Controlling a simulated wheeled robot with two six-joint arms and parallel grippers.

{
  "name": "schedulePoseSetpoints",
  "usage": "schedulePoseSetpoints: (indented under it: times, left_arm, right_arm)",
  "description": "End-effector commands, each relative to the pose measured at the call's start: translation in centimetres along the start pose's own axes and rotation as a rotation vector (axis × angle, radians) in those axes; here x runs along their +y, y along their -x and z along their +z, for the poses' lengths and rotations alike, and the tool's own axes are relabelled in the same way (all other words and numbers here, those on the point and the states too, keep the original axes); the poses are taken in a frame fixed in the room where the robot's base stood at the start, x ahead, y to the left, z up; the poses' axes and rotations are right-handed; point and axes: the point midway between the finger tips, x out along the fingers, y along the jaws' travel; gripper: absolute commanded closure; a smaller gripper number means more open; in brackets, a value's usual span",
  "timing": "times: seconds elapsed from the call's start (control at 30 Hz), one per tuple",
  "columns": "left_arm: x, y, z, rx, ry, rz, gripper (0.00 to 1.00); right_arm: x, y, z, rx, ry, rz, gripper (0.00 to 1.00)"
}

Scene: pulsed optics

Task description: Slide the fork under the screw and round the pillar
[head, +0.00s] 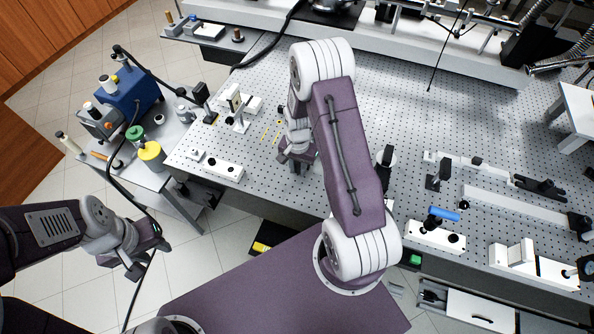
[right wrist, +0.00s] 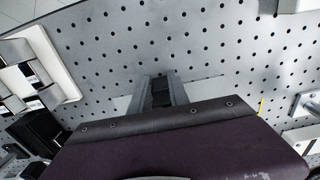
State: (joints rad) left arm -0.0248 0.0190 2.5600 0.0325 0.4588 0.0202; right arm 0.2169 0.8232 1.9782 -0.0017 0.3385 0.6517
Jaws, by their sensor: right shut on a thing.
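My right gripper (head: 291,164) is low over the perforated optical table, left of its middle. In the right wrist view its two grey fingers (right wrist: 160,93) are shut on a dark piece between them, which I take to be the fork (right wrist: 161,90); its prongs are not clear. Pale flat strips show on both sides of the fingers. A post with a small mount (head: 240,124), possibly the pillar, stands on the table left of the right gripper. I cannot make out the screw. My left gripper (head: 148,262) hangs off the table at the lower left; its jaw opening is unclear.
A white base plate (head: 222,168) lies near the table's left front edge. A side cart (head: 158,178) with bottles and a blue box (head: 130,90) stands to the left. Rails and mounts (head: 515,206) occupy the table's right side. The table behind my right arm is largely clear.

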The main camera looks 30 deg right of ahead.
Motion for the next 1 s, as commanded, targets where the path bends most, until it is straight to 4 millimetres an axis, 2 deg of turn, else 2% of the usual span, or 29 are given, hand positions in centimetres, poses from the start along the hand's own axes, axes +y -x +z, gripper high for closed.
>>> schedulePoseSetpoints:
  times: [0.67,0.7,0.77,1.0]
  left_arm:
    - [0.0,-0.1,0.0,0.000,0.000,0.000,0.64]
    - [0.0,-0.1,0.0,0.000,0.000,0.000,0.64]
    - [0.0,-0.1,0.0,0.000,0.000,0.000,0.64]
    - [0.0,-0.1,0.0,0.000,0.000,0.000,0.64]
  right_arm:
    - [0.0,0.0,-4.0,0.000,-0.001,0.000,1.00]
    - [0.1,0.0,-4.0,-0.001,0.000,0.001,0.70]
    - [0.0,0.0,-4.0,-0.001,0.000,0.001,0.53]
    - [0.0,0.0,-4.0,-0.001,0.000,0.000,0.53]
